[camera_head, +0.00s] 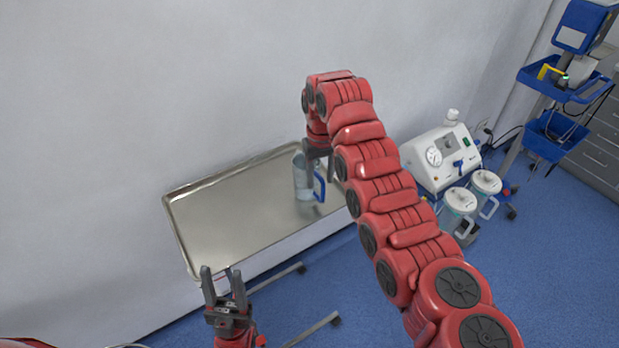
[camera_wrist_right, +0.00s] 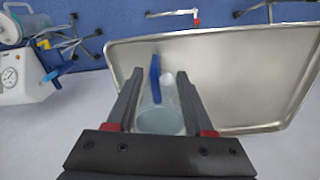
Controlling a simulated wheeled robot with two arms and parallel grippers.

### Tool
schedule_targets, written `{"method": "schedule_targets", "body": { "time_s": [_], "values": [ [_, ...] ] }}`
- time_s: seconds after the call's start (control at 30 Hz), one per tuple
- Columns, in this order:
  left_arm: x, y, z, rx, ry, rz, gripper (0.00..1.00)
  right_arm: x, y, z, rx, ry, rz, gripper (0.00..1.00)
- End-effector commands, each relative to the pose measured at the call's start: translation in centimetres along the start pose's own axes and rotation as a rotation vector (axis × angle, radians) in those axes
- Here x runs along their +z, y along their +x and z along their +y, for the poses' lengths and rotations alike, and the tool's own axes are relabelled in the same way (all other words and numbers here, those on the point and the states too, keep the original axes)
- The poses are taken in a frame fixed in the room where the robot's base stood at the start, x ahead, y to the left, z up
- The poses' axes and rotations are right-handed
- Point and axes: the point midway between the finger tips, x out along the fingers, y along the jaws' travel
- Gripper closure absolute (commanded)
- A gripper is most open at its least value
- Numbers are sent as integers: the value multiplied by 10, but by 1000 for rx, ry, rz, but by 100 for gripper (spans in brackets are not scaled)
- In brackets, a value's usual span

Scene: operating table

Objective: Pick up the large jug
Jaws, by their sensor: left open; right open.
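The large jug (camera_head: 301,178) is clear with a blue handle and stands upright on the steel tray table (camera_head: 225,212), near its right end. In the right wrist view the jug (camera_wrist_right: 160,119) lies between the two fingers, with its blue handle pointing away from the wrist. My right gripper (camera_wrist_right: 158,85) is open, with a finger on each side of the jug; I cannot tell whether they touch it. In the head view my right gripper (camera_head: 320,165) is above and beside the jug, partly covering it. My left gripper (camera_head: 222,272) is open and empty in front of the tray's near edge.
A white suction machine (camera_head: 440,155) with two clear canisters (camera_head: 459,203) stands right of the tray. A blue cart (camera_head: 555,90) is at the far right. A wall runs behind the tray. The tray's left and middle are bare.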

Motion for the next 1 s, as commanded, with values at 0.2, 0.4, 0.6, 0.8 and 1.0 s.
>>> {"method": "schedule_targets", "body": {
  "time_s": [0.2,0.4,0.6,0.8,1.0],
  "values": [
    [-2,10,0,0,0,0,50,1,17,0,0,-1,-3,47],
    [-5,27,-1,0,0,0,50,1,27,3,0,-1,-2,47],
    [-8,46,-2,0,0,0,50,3,58,7,1,-3,-6,47],
    [-8,47,-2,0,0,0,50,1,70,7,2,-2,2,47],
    [-8,47,-2,0,0,0,50,1,70,7,2,-2,2,65]
  ]
}}
